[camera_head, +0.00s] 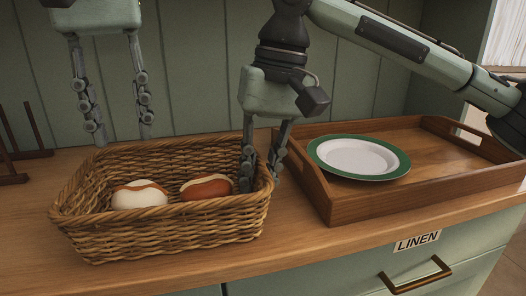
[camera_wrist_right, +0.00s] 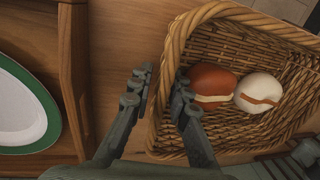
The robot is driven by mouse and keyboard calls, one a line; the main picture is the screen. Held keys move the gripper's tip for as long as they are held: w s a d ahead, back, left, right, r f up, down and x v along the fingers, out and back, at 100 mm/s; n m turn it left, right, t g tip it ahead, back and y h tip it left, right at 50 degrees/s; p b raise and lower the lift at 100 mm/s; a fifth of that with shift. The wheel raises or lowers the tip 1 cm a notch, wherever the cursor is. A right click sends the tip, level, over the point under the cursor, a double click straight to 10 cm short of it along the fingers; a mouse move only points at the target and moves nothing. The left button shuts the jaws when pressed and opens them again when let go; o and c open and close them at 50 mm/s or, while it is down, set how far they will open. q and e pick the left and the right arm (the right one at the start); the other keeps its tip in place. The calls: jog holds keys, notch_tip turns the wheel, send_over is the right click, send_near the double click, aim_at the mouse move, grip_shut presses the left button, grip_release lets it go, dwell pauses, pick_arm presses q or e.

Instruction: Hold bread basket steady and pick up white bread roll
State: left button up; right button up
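The wicker bread basket (camera_head: 165,236) stands on the wooden counter. Inside it, the white bread roll (camera_head: 139,195) with a brown stripe lies left of a brown roll (camera_head: 206,187) with a pale band. In the right wrist view the white roll (camera_wrist_right: 258,92) is beside the brown roll (camera_wrist_right: 212,84). My left gripper (camera_head: 121,140) is open and empty, fingers pointing down at the basket's back left, above the rolls. My right gripper (camera_head: 262,172) straddles the basket's right rim, one finger inside and one outside. In the wrist view (camera_wrist_right: 161,85) a gap shows between the outer finger and the rim.
A wooden tray (camera_head: 345,207) with a green-rimmed white plate (camera_head: 357,157) stands right of the basket, close to my right gripper. A dark wooden rack (camera_head: 22,155) is at the far left. A green panelled wall stands behind. A drawer labelled LINEN (camera_head: 417,242) is below the counter.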

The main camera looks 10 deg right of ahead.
jog(key=shift+a+f, duration=0.1)
jog(key=shift+f, duration=0.75)
jog(key=shift+c, duration=0.5)
grip_shut()
